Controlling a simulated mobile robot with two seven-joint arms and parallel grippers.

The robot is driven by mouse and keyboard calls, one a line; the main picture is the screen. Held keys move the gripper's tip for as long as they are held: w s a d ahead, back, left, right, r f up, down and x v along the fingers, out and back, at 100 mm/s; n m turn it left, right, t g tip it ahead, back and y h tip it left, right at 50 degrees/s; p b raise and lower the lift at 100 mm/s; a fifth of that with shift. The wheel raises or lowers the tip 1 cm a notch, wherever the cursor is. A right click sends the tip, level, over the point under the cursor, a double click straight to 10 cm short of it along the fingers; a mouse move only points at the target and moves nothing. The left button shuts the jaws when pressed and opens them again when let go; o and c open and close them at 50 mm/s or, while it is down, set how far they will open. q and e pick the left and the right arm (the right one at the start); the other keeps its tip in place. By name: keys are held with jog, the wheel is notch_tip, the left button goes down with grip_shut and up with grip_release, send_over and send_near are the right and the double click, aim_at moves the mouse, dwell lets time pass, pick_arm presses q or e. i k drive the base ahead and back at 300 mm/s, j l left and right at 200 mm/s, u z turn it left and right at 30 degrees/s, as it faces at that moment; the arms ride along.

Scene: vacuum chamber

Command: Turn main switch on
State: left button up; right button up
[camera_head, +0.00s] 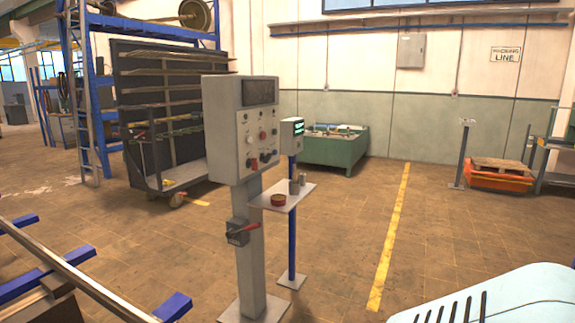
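A grey control pedestal (249,258) stands on the floor near the middle of the view. A control box (226,135) with several knobs and buttons and a dark display tops the post. The switch's marking is too small to read. Neither of my grippers is in view.
Beside the pedestal, a blue post carries a small shelf (285,196) with a red round tin (278,200) and a small screen (292,133). Blue beams (45,289) fill the lower left. A wheeled rack (150,110) stands behind. Floor right of the pedestal is clear.

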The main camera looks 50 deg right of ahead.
aim_at(253, 163)
jog(key=z, duration=1.5)
jog(key=i+l, duration=0.65)
jog(key=i+l+u, duration=0.1)
jog(key=i+l, duration=1.2)
jog(key=i+l+u, duration=0.15)
jog(key=i+l, duration=0.5)
jog(key=l, duration=0.15)
